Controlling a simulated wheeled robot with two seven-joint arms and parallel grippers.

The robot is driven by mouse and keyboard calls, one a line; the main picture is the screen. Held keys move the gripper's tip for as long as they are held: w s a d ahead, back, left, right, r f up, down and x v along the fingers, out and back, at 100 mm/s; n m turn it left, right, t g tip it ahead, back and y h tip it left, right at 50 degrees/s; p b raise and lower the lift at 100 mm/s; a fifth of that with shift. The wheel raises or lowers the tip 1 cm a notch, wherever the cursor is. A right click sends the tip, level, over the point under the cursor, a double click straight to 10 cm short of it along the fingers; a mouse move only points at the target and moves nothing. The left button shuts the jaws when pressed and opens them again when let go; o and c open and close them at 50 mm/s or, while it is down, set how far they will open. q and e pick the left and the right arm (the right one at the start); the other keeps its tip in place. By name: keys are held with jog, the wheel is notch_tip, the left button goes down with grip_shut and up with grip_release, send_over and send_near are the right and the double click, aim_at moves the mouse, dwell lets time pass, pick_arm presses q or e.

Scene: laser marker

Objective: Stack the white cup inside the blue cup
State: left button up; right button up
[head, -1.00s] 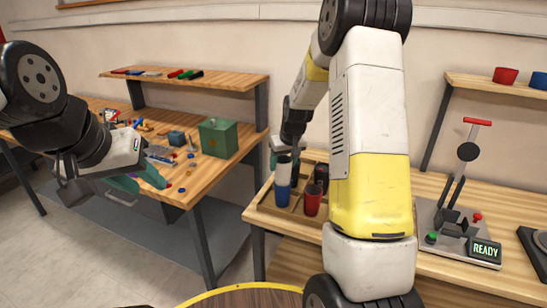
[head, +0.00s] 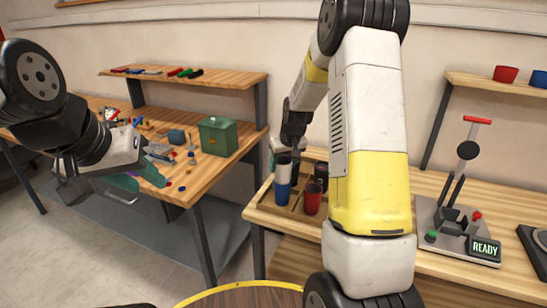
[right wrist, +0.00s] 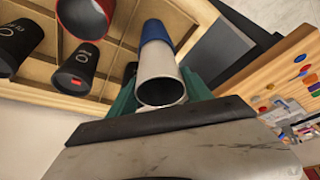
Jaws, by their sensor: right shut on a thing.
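The white cup (head: 284,170) stands upright with its lower part in the mouth of the blue cup (head: 283,193), at the left of the wooden tray. Both also show in the right wrist view, white cup (right wrist: 161,70) nearer the camera and blue cup (right wrist: 154,33) beyond. How deep the white cup sits is hard to tell. My left gripper (head: 140,181) is empty, fingers apart, left of the tray.
The divided wooden tray (head: 262,214) also holds a red cup (head: 312,199) and black cups (right wrist: 76,69), close to the stacked pair. A machine with a lever (head: 463,225) stands at the right. A green box (head: 218,137) and small parts lie on the left bench.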

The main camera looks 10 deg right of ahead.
jog(key=shift+f, duration=1.15)
jog(key=o, duration=1.3)
jog(key=shift+f, duration=0.1)
jog(key=shift+r, duration=4.05)
